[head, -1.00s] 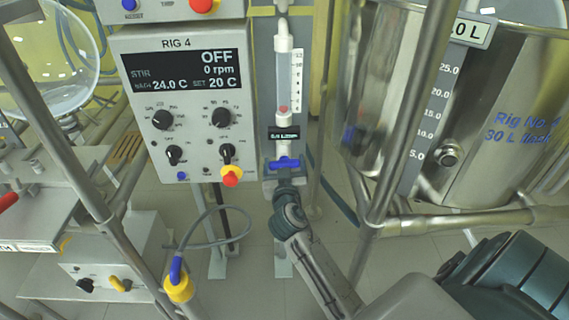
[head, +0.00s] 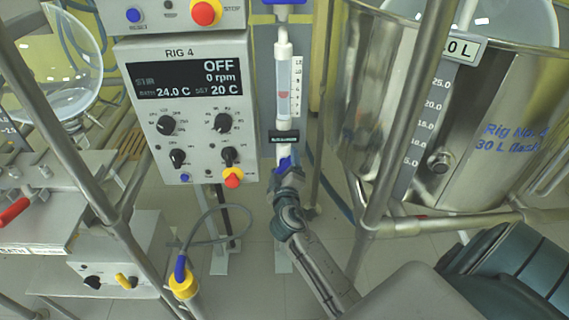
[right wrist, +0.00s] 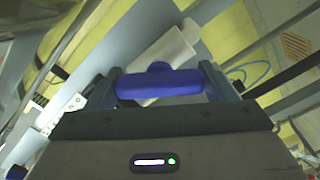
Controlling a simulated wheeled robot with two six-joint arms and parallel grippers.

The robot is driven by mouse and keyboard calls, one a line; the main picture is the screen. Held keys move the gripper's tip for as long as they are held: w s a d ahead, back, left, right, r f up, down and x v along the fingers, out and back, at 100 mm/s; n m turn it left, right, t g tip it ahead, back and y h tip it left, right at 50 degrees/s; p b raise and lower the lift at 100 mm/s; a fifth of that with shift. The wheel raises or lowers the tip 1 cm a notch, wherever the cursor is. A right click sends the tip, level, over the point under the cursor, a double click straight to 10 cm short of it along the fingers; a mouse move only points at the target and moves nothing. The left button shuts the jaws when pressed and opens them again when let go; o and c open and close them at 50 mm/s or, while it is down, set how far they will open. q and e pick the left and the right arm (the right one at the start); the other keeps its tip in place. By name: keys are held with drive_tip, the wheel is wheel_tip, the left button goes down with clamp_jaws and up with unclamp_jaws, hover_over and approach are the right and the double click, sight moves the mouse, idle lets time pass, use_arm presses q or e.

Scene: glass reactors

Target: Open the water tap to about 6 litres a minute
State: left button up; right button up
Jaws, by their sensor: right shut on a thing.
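The blue tap handle (head: 284,164) is at the foot of the flow meter, right of the RIG 4 panel. It stands steeply tilted in the head view. My right gripper (head: 287,174) is shut on it from below; in the right wrist view the blue handle (right wrist: 160,84) lies across between my two fingers. The clear flow meter tube (head: 283,62) stands upright above the tap. Its reddish float (head: 284,94) sits around mid-scale. The scale figures and the small dark label (head: 284,137) are too small to read. My left gripper is not in view.
The RIG 4 panel (head: 185,110) shows OFF, 0 rpm, 24.0 C and 20 C. A steel vessel (head: 500,110) and a metal frame post (head: 408,110) stand close on the right. A yellow and blue plug (head: 183,279) hangs at lower left.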

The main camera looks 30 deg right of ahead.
drive_tip(key=shift+n, duration=0.5)
drive_tip(key=o, duration=1)
drive_tip(key=shift+s+a, duration=0.1)
drive_tip(key=shift+s, duration=0.05)
drive_tip(key=v, duration=1)
drive_tip(key=shift+s+a+b, duration=0.15)
drive_tip(key=shift+s+b, duration=0.1)
drive_tip(key=shift+b, duration=0.1)
